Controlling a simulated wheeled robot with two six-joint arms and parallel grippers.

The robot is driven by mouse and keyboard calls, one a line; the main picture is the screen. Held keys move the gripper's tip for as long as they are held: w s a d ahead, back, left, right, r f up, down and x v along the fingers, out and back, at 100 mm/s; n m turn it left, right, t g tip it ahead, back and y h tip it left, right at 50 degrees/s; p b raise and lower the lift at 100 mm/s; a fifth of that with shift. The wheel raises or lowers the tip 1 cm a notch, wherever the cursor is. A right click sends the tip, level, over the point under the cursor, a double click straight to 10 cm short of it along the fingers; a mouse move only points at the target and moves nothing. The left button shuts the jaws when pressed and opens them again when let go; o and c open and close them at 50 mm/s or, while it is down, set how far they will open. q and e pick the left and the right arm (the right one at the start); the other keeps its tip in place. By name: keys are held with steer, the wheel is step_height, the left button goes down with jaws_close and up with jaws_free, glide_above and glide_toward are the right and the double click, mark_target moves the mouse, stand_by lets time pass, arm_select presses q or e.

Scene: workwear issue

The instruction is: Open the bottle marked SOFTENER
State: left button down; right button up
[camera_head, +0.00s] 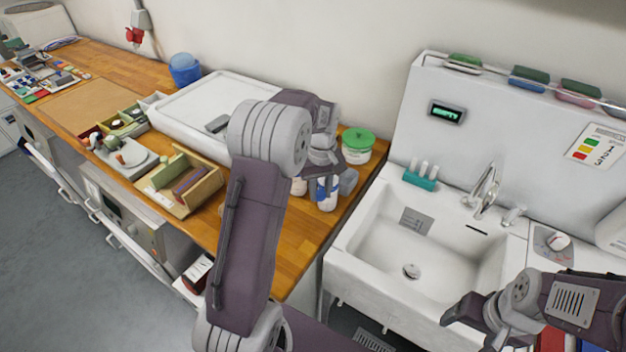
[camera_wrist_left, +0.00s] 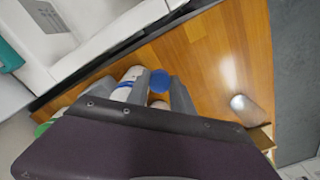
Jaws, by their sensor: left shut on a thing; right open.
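My left gripper (camera_wrist_left: 160,92) reaches down over the wooden counter among some small bottles. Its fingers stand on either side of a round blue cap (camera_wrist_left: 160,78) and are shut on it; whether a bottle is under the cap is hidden. A white bottle with a blue band (camera_wrist_left: 125,91) stands just beside the fingers and also shows in the head view (camera_head: 327,200). Another white bottle (camera_head: 299,187) is partly hidden by my arm. I cannot read the word SOFTENER on any of them. My right gripper (camera_head: 468,328) is open and empty in front of the sink.
A green-lidded tub (camera_head: 357,147) stands behind the bottles. The sink (camera_head: 375,270) is to their right. An open wooden box (camera_head: 205,188) and a white tray (camera_head: 190,105) are to the left.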

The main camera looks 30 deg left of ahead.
arm_select(q)
steer(key=a+f, duration=0.2)
steer(key=a, duration=0.2)
steer(key=s+a+f+p, duration=0.1)
steer(key=a+f, duration=0.1)
steer(key=a, duration=0.1)
steer(key=s+a+f+p, duration=0.1)
steer(key=a+f, duration=0.2)
steer(key=a, duration=0.1)
steer(key=shift+s+a, duration=0.25)
steer(key=shift+a, duration=0.05)
step_height(320, 180, down, 4)
steer(key=shift+d+r+p, duration=0.1)
steer(key=shift+p, duration=0.25)
steer(key=shift+f, duration=0.25)
steer(key=c, duration=1.1)
jaws_free()
